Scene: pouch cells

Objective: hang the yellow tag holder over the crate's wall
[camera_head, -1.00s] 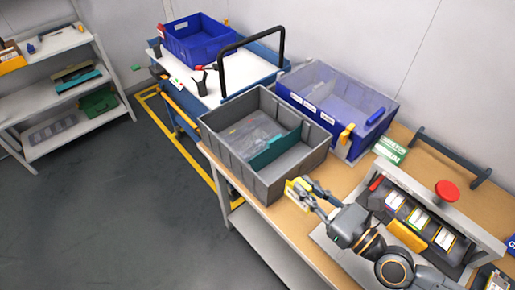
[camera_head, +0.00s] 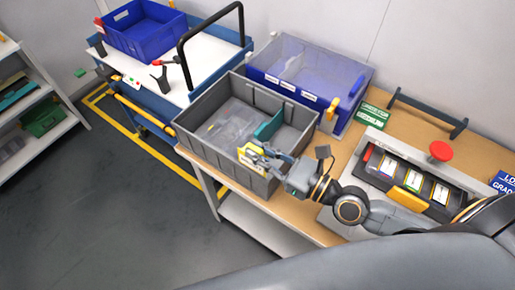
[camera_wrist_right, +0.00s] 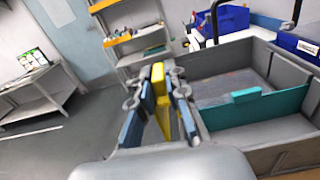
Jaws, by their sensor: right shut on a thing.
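The yellow tag holder (camera_head: 250,160), with a pale face, is between the fingers of my right gripper (camera_head: 262,156), which is shut on it. In the head view it overlaps the front wall of the grey crate (camera_head: 205,150). I cannot tell whether it touches or straddles that wall. In the right wrist view the holder (camera_wrist_right: 159,88) stands upright between the blue-padded fingers of my right gripper (camera_wrist_right: 158,100); the crate (camera_wrist_right: 290,70) is to its right. My left gripper is not in view.
A teal divider (camera_head: 268,127) splits the crate, with clear bags (camera_head: 228,122) on its left side. A lidded blue bin (camera_head: 300,78) stands behind. A fixture with a red button (camera_head: 441,151) is at the right. Open floor (camera_head: 100,220) lies left of the bench.

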